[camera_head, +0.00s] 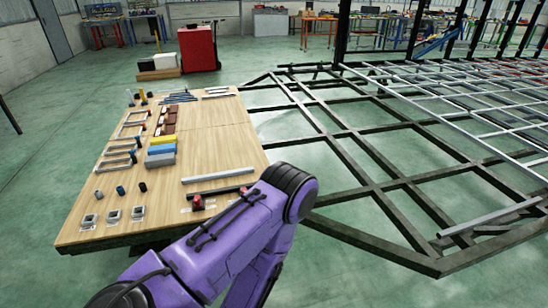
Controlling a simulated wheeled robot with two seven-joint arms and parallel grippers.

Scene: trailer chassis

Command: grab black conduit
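A black conduit (222,189) lies on the wooden table (225,140), near its right front part. A light grey conduit (217,175) lies roughly parallel, just behind it. My purple arm crosses the lower middle of the view, in front of the table's near right corner, and hides that corner. No gripper fingers show, so I cannot tell how far either gripper is from the black conduit. A small red and dark part (197,203) sits beside the black conduit's left end.
The table also holds blue and yellow blocks (162,140), brown pieces, frames, small cylinders and square metal fittings (113,216). The dark chassis frame (370,165) stands to the right. A red cabinet (198,48) stands behind. Green floor on the left is clear.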

